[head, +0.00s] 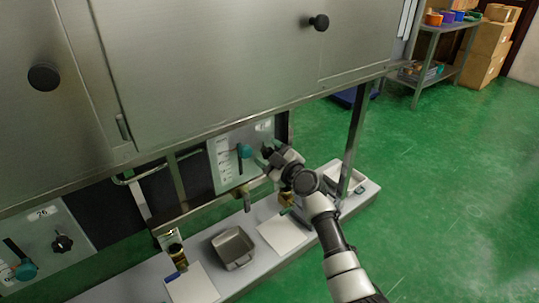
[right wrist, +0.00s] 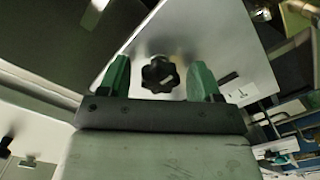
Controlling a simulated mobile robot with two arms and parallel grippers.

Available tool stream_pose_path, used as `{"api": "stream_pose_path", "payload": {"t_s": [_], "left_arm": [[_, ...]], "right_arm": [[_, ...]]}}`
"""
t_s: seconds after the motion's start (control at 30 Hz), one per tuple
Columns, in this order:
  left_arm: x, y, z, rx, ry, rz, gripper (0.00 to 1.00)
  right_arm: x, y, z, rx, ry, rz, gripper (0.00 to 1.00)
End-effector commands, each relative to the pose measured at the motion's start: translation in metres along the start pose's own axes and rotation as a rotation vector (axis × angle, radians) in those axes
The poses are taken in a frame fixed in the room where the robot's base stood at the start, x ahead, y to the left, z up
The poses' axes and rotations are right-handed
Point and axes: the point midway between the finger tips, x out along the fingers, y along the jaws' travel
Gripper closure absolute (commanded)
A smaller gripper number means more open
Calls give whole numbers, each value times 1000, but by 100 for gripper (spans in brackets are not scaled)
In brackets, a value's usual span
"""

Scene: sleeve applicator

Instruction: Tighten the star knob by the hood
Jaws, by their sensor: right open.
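A black star knob (right wrist: 160,75) stands out from a pale metal panel in the right wrist view. My right gripper (head: 269,154) is open, and its two green fingers show on either side of the knob. I cannot tell whether the fingertips reach past the knob or stop short of it; no contact shows. In the head view the gripper is at the right part of a grey panel (head: 225,172) under the large steel hood (head: 215,60) and mostly covers the knob. My left gripper is not in view.
A teal-handled lever (head: 243,151) sits on the panel just left of my right gripper. A second panel at lower left carries another black knob (head: 62,243). A metal pan (head: 234,248) rests on the pale ledge below. Green floor is clear at right.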

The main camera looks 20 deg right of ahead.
Motion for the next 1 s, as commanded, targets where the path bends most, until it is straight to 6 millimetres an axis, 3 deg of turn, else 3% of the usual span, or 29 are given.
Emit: {"api": "stream_pose_path", "payload": {"t_s": [0.07,0.3,0.4,0.73,1.0], "left_arm": [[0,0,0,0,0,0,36],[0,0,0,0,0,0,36],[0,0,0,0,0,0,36],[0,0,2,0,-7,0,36],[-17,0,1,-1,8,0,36]], "right_arm": [[0,0,0,0,0,0,38],[0,0,0,0,0,0,74],[0,0,0,0,0,0,85],[-1,0,1,57,-1,-1,85],[-1,-1,1,242,0,-2,85]]}}
